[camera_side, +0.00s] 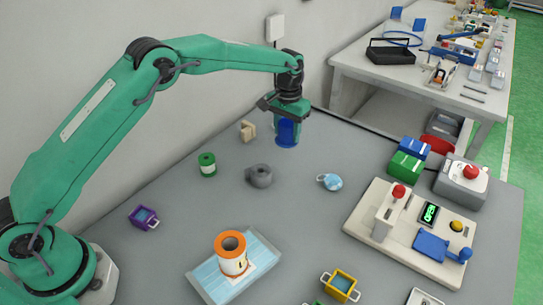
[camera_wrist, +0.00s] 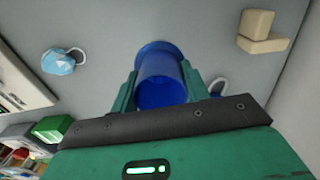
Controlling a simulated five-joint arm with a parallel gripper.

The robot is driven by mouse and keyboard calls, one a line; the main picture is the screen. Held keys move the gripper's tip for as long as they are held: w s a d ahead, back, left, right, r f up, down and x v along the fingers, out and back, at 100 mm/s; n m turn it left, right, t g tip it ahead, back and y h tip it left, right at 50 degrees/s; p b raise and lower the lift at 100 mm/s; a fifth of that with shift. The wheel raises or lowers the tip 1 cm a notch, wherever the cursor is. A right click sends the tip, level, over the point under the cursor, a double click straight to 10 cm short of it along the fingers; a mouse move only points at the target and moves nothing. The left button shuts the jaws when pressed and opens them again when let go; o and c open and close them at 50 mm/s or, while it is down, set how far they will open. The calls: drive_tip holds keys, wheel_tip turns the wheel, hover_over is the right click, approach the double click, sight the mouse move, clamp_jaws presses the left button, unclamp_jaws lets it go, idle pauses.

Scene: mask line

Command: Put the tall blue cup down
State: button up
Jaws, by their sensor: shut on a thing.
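The tall blue cup (camera_side: 287,134) is at the far side of the grey table, below my gripper (camera_side: 288,119). In the wrist view the blue cup (camera_wrist: 160,80) sits between the two green fingers of my gripper (camera_wrist: 160,84), which are shut on it. The cup looks upright in the side view, with its upper part hidden by the fingers. I cannot tell whether its base touches the table or hangs just above it.
A beige block (camera_side: 248,130) stands left of the cup. A grey tape roll (camera_side: 260,176), a green spool (camera_side: 208,164) and a light-blue bundle (camera_side: 331,182) lie nearer. A control station (camera_side: 410,235) is at right. The table around the cup is mostly clear.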

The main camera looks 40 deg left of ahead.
sight(285, 140)
drive_tip(key=shift+w+a+f, duration=0.45)
drive_tip(key=shift+w+a, duration=0.05)
drive_tip(key=shift+a, duration=0.1)
drive_tip(key=shift+f, duration=2)
drive_tip(key=shift+f, duration=0.1)
drive_tip(key=o, duration=1)
wheel_tip(285, 140, up, 12)
drive_tip(key=shift+f, duration=0.25)
drive_tip(key=shift+r, duration=0.4)
